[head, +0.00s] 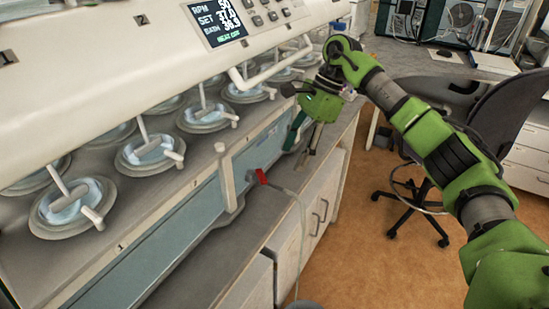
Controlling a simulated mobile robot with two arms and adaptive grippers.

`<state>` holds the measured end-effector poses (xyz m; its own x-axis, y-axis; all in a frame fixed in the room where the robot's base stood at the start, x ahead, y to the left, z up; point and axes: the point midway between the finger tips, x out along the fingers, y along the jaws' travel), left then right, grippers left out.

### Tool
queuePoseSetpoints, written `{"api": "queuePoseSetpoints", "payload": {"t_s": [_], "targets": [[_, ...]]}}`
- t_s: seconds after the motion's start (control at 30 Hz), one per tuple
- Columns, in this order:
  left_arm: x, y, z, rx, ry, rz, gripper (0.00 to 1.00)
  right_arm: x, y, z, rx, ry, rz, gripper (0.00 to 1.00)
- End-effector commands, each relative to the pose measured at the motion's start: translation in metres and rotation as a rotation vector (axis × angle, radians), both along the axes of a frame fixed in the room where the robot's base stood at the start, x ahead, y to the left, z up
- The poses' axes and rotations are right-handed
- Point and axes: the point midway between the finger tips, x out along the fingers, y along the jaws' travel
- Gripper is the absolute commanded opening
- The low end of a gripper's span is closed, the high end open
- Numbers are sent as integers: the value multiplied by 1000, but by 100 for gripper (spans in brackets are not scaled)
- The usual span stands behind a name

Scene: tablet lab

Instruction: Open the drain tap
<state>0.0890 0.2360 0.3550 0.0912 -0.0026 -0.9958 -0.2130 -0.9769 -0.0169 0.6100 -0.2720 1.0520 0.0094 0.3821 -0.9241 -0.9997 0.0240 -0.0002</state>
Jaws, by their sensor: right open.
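The drain tap is on the front of the bench-top bath (187,215). Its red handle (262,176) sticks out at the lower edge of the bath, and a thin pale hose hangs down from it. The handle looks tilted; I cannot tell its exact setting. My right gripper (302,146) is open, with its fingers pointing down. It is beyond the tap and to its upper right, apart from it, near the far end of the bath front. No object shows between its fingers. My left gripper is out of the picture.
A control panel with a lit display (218,20) overhangs several round-lidded vessels (150,152). A pale upright post (226,178) stands just left of the tap. White cabinets (303,222) are below. An office chair (485,115) stands on the right; the orange floor is open.

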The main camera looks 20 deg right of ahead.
Motion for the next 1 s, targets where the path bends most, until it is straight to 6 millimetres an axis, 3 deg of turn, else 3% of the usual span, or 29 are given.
{"api": "queuePoseSetpoints", "payload": {"t_s": [0.1, 0.33, 1.0], "targets": [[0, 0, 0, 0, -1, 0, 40, 0, -27, 0, 0, 1, -5, 53], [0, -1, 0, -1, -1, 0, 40, -1, -55, 0, 0, -1, -1, 53], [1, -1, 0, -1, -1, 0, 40, -1, -60, 0, 0, 0, 1, 53]]}}
